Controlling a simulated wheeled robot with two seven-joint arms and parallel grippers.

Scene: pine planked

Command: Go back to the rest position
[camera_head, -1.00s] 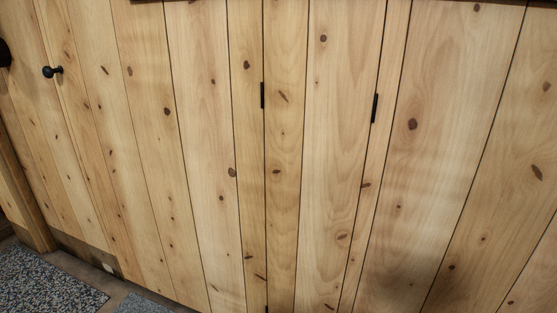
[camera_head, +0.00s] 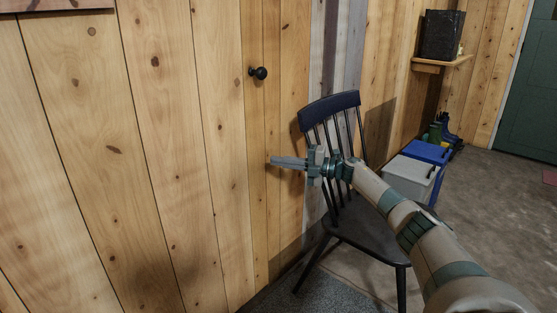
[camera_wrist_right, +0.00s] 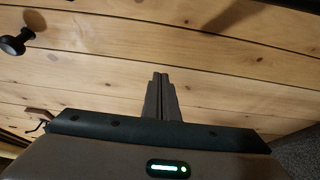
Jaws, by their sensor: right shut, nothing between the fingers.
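My right gripper (camera_head: 288,162) is at the middle of the head view, its arm coming in from the lower right. Its fingers point left toward the pine plank wall and are shut with nothing between them. In the right wrist view the closed fingers (camera_wrist_right: 160,90) show in front of the planks, apparently apart from them. My left gripper is in neither view.
A pine plank wall (camera_head: 180,170) with a black knob (camera_head: 258,72) fills the left. A dark chair (camera_head: 368,225) stands behind my right arm. Grey and blue bins (camera_head: 427,152), boots (camera_head: 444,133) and a shelf (camera_head: 441,64) are beyond. Floor is open at right.

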